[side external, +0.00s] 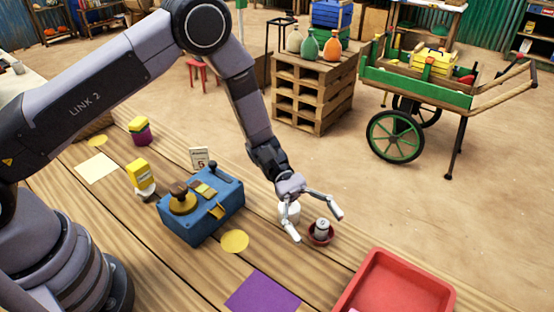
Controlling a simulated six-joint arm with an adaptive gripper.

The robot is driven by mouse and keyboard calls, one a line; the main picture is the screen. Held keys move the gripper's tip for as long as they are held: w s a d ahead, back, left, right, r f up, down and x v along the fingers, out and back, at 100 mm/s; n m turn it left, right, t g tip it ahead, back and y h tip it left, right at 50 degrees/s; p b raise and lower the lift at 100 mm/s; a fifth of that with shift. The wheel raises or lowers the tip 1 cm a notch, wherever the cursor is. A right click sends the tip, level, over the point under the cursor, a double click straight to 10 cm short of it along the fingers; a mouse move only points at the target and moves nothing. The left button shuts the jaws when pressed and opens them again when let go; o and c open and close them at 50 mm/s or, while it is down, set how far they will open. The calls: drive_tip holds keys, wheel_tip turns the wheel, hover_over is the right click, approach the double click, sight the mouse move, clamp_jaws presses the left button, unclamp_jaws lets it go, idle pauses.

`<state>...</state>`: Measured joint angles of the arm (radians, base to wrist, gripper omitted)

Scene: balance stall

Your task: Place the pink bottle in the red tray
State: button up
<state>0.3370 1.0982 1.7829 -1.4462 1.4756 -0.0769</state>
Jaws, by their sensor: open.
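I see no clear pink bottle. A magenta container with a yellow top (140,131) stands at the back left of the table, far from my gripper. My gripper (317,227) is open, pointing down and right, up and left of the tray. Its fingers spread around or above a small grey-white cylinder (322,227) in a small red dish (320,239); contact cannot be told.
A purple sheet (262,294) and a yellow disc (235,241) lie flat. Pallets (313,90) and a cart stand beyond the table.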

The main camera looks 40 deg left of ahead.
drive_tip(key=s+a+r+m+t+y, duration=0.2)
drive_tip(key=s+a+r+m+y, duration=0.15)
drive_tip(key=a+r, duration=0.45)
drive_tip(key=s+a+r+m+t+y, duration=0.1)
drive_tip(key=s+a+r+m+y, duration=0.25)
drive_tip(key=a+r, duration=0.45)
drive_tip(key=s+a+r+m+t+y, duration=0.2)
drive_tip(key=s+a+r+t+y, duration=0.2)
drive_tip(key=a, duration=0.4)
drive_tip(key=s+a+r+m+t+y, duration=0.2)
drive_tip(key=s+a+r+t+y, duration=0.2)
drive_tip(key=a, duration=0.4)
drive_tip(key=s+t, duration=0.1)
drive_tip(key=s, duration=0.1)
drive_tip(key=shift+s+r+t, duration=0.15)
drive_tip(key=shift+s+t, duration=0.15)
drive_tip(key=shift+s, duration=0.1)
